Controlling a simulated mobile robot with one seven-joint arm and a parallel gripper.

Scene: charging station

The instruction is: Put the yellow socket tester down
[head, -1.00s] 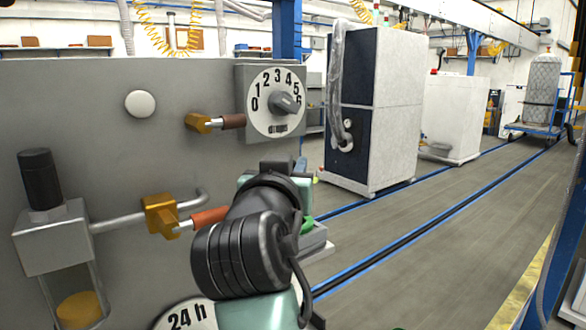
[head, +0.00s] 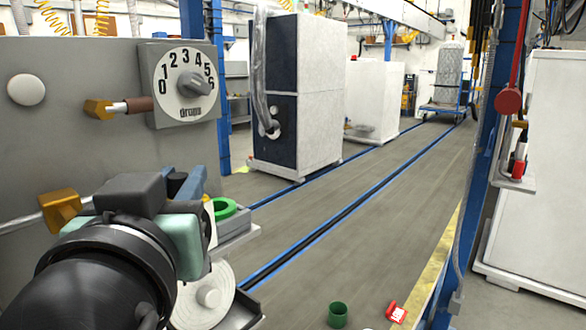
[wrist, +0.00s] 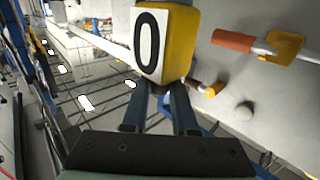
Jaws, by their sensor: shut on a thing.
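The yellow socket tester (wrist: 180,38) shows in the wrist view as a rounded yellow block with a white face marked with a black 0. My gripper (wrist: 160,88) is shut on it, with the two blue fingers at its near end. The tester is raised, and free space shows around it in the wrist view. In the head view my wrist and green gripper body fill the lower left, and I cannot make out the tester there.
A grey panel (head: 60,130) with a numbered dial (head: 186,82) and orange-tipped fittings stands left. A grey ledge (head: 235,240) with a green ring (head: 225,208) is just right of my gripper. A green cup (head: 338,314) and red item (head: 397,312) lie lower right. The aisle floor (head: 370,190) is open.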

